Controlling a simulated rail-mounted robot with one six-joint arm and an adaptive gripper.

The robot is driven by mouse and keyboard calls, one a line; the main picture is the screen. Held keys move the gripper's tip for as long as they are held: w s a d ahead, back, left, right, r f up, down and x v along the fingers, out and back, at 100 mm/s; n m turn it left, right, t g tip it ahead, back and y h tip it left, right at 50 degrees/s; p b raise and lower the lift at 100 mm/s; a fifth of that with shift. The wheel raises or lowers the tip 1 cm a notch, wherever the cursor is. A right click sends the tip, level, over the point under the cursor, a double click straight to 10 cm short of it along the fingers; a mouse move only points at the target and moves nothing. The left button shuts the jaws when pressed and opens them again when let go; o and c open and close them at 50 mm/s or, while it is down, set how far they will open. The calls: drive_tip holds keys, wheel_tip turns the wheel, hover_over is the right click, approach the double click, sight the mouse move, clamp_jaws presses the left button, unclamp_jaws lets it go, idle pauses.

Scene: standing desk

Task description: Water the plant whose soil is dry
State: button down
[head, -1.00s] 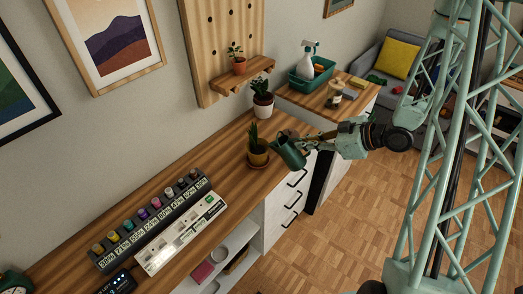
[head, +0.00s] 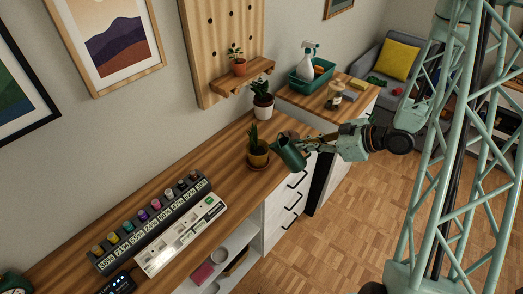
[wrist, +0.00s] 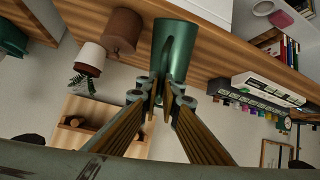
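My gripper (wrist: 160,98) is shut on the green watering can (head: 290,154), with its fingers together at the can's near side; the can also shows in the wrist view (wrist: 176,45). A white and brown pot (head: 263,112) with a leafy plant stands behind. A small terracotta pot (head: 239,69) with a plant sits on the wall shelf. I cannot make out the soil in any pot, nor any water flowing.
A brown pot (wrist: 122,32) stands close to the can. A row of coloured knobs with percentage labels (head: 150,222) and a white panel (head: 180,235) lie on the left of the desk. A teal tub (head: 310,78) with a spray bottle (head: 306,62) stands at the back.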

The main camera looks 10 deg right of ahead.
drive_tip(key=shift+d+f, duration=0.1)
idle(0.8)
drive_tip(key=shift+s+d+f+t+y+b, duration=0.35)
drive_tip(key=shift+d+f+b, duration=0.25)
drive_tip(key=shift+b, duration=0.2)
drive_tip(key=s+d+f+m+t+y+b, duration=0.1)
drive_tip(key=s+d+f+t+y+b, duration=0.2)
drive_tip(key=b, duration=0.4)
drive_tip(key=shift+d+f+y, duration=0.35)
drive_tip(key=shift+d+y, duration=0.3)
drive_tip(key=shift+d, duration=0.2)
drive_tip(key=shift+s+d+f+t+b, duration=0.1)
drive_tip(key=shift+s+t+b, duration=0.05)
drive_tip(key=shift+t+b, duration=0.15)
idle(2.3)
